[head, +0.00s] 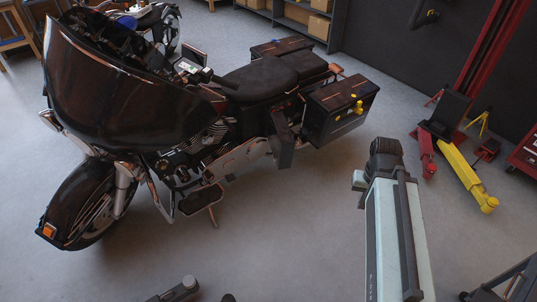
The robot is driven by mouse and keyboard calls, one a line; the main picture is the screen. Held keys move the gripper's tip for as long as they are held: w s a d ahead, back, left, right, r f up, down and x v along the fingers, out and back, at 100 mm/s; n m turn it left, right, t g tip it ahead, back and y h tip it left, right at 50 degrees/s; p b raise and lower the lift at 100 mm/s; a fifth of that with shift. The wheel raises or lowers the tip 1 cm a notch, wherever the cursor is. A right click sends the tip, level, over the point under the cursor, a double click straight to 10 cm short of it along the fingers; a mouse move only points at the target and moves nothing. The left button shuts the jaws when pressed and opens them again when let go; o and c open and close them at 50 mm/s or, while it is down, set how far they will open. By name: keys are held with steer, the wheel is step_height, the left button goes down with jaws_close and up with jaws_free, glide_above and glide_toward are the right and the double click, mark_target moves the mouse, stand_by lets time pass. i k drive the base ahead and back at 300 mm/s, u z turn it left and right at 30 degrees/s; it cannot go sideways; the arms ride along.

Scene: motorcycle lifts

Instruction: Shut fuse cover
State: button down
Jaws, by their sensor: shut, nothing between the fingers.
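The dark motorcycle (262,88) stands at the left and centre of the head view, its front wheel toward the lower left. A dark panel (284,148) shows on its near side below the seat. I cannot tell whether this panel is the fuse cover, nor whether it stands open. My pale arm link (384,240) rises at the lower right, apart from the motorcycle in the picture, and ends in a dark joint. My gripper cannot be made out in this view.
A dark saddlebag (338,108) with a yellow item (357,105) juts out at the motorcycle's rear. A yellow and red jack (462,172) stands at the right, near a red post (490,45). Shelves with boxes are at the back.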

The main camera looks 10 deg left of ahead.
mark_target(282, 143)
steer(key=i, duration=1.05)
steer(key=u, duration=2.35)
